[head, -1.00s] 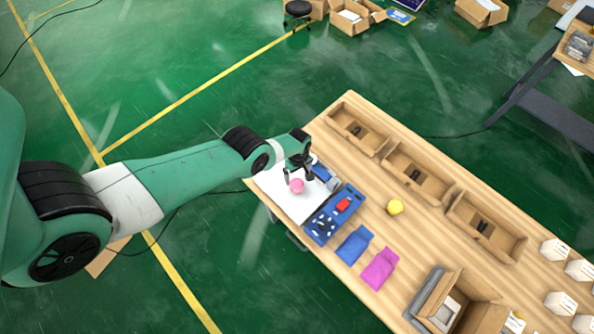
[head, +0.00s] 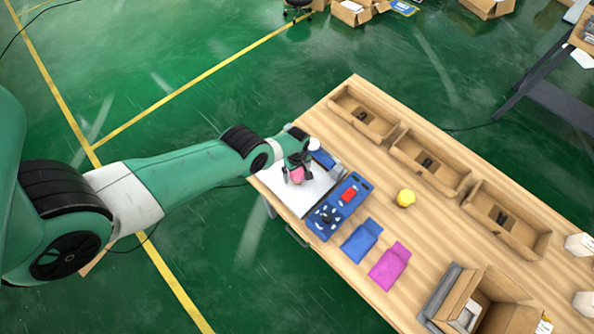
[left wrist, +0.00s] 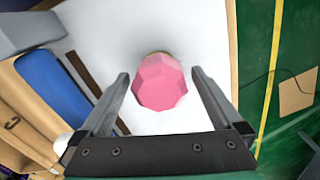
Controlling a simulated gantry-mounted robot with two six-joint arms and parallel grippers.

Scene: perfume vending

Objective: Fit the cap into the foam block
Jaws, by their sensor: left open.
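The pink faceted cap (head: 297,176) stands on a white sheet at the table's left end. It also shows in the left wrist view (left wrist: 160,82), with a thin gold-brown edge behind it. My left gripper (head: 293,172) is open over it. In the left wrist view, the two fingers (left wrist: 164,95) stand on either side of the cap, with white sheet showing in the gaps. The blue foam block (head: 345,212) lies to the right of the sheet and holds a red piece and several small dark and white pieces. My right gripper is out of view.
The white sheet (head: 298,203) is clear in front of the cap. A blue item (head: 322,158) and a small white ball (head: 313,144) are close behind the gripper.

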